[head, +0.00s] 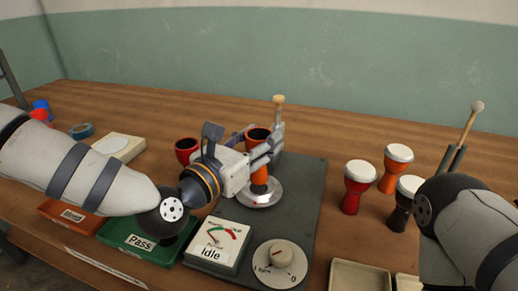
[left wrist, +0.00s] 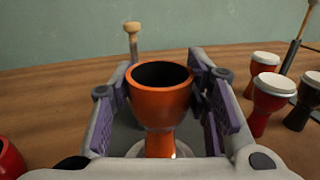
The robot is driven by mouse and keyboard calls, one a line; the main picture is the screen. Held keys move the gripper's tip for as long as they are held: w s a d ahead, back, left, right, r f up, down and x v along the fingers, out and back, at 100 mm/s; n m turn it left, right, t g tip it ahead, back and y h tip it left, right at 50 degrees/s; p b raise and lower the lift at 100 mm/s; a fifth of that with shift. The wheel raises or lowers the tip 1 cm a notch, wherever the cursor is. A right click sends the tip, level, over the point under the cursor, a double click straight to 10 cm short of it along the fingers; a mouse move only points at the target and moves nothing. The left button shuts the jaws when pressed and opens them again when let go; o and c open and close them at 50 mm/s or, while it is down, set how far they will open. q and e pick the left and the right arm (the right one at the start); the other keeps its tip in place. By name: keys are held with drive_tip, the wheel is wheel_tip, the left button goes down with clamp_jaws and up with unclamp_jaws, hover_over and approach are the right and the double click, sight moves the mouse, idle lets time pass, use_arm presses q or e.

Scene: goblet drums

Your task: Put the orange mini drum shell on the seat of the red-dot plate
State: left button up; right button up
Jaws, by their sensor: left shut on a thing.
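The orange mini drum shell (head: 259,136) is a goblet with a dark hollow top. It stands upright in my left gripper (left wrist: 160,108), which is shut on it with a finger on each side of the cup. In the left wrist view the shell (left wrist: 160,100) is between the purple-lined fingers. Its foot is over a round silver plate (head: 262,196) on a dark grey base. I cannot tell whether the foot touches the plate. No red dot shows on the plate. My right gripper is not in view; only part of the right arm shows.
A post with a tan knob (head: 278,101) stands behind the shell. A red cup (head: 186,150) is left. Red (head: 357,187), orange (head: 395,167) and dark drums (head: 400,212) stand right. A green Pass tray (head: 140,242) is front left.

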use_arm(q)
wheel_tip(320, 180, down, 2)
drive_tip(key=shift+f, duration=0.1)
drive_tip(key=shift+f, duration=0.25)
drive_tip(key=o, duration=1.2)
drive_tip(key=shift+c, duration=0.2)
drive_tip(key=shift+r, duration=0.35)
drive_tip(key=v, duration=1.2)
drive_tip(key=shift+s, duration=0.1)
